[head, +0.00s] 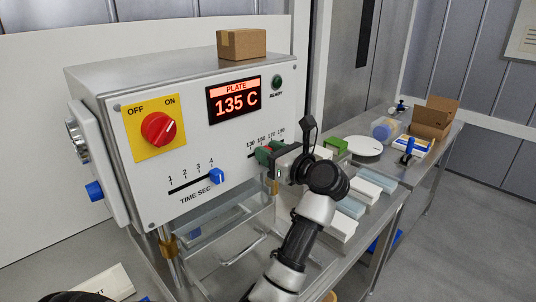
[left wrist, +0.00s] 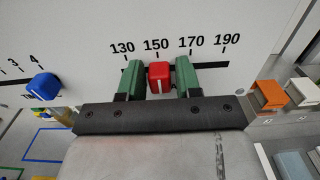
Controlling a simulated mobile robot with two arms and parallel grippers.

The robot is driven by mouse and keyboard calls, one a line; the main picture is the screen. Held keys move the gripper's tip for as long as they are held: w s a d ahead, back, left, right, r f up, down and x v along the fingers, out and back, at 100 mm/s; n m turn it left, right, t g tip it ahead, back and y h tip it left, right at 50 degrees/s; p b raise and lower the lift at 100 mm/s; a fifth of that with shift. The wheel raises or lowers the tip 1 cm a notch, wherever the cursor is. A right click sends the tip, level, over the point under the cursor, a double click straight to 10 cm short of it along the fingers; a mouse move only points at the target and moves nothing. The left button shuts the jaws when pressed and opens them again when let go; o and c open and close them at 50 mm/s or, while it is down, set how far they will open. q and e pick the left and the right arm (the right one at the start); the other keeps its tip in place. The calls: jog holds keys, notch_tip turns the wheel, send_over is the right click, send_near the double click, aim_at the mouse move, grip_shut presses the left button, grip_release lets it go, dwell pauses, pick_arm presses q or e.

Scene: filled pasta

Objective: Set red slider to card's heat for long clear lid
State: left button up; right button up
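The red slider (left wrist: 160,76) sits at about the 150 mark of the heat scale in the left wrist view. In the head view, my left gripper (head: 268,157) is at the scale on the machine's front and mostly hides the slider. The plate display (head: 234,99) reads 135 C. A posted sheet (head: 522,38) hangs on the wall at the upper right, its writing too small to read. My right gripper is not in view.
The machine front (head: 185,185) has a red OFF/ON knob (head: 158,129), turned toward ON, and a blue time slider (head: 216,176) near 4. A cardboard box (head: 241,44) sits on top. The bench at right holds pale packs (head: 341,224), a white plate (head: 365,146) and open boxes (head: 432,118).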

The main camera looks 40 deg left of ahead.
pick_arm(q)
jog(key=shift+o, duration=1.1)
jog(key=s+d+b, duration=0.1)
jog(key=d+b, duration=0.3)
jog(key=d, duration=0.6)
jog(key=shift+d, duration=0.4)
